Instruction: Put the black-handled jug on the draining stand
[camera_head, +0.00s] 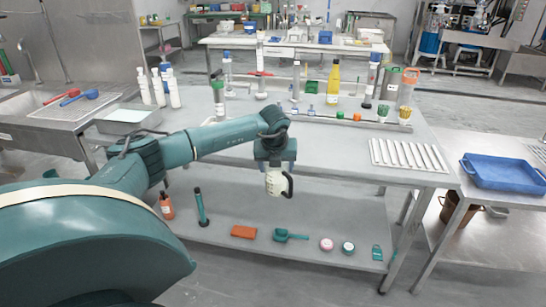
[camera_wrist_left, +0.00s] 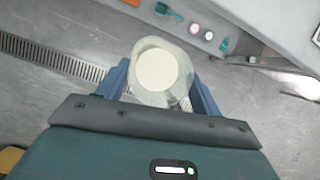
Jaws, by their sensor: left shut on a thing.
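The black-handled jug (camera_head: 276,184) is cream-white, with its dark handle on the right side in the head view. My left gripper (camera_head: 275,165) is shut on the jug and holds it upright in the air, in front of the table's near edge. In the left wrist view the jug (camera_wrist_left: 158,69) shows its round pale top between the two blue fingers of the gripper (camera_wrist_left: 160,88); its handle is not clear there. The draining stand (camera_head: 408,155), a white slatted rack, lies empty at the table's right end, apart from the jug. My right gripper is not in view.
Bottles, cylinders and small cups stand along the back of the grey table (camera_head: 335,150); its front middle is clear. Its lower shelf (camera_head: 215,232) holds several small items. A blue tray (camera_head: 503,172) sits on the right-hand table, and a sink is at left.

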